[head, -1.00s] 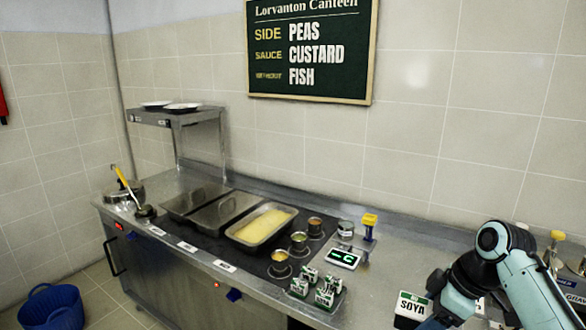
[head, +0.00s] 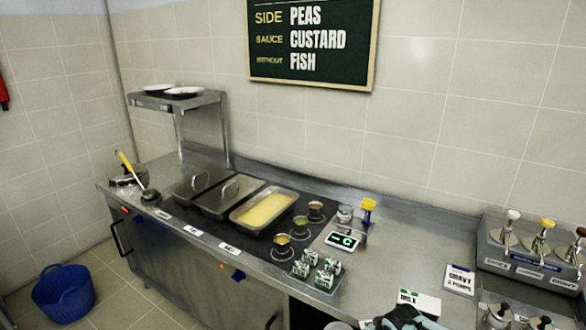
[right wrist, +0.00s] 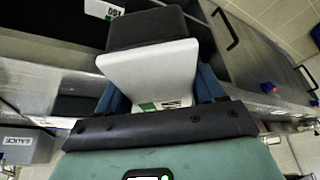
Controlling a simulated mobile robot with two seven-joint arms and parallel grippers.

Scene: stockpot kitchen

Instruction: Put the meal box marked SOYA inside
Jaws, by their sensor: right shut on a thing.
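My right gripper (right wrist: 157,88) is shut on a meal box (right wrist: 150,28) with dark sides and a large white face, seen in the right wrist view. A label with a green strip is partly hidden low on that face, and its word cannot be read from here. My left gripper is not in view.
A dark opening (head: 304,313) shows under the counter front. A cabinet door handle (right wrist: 225,30) shows in the right wrist view.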

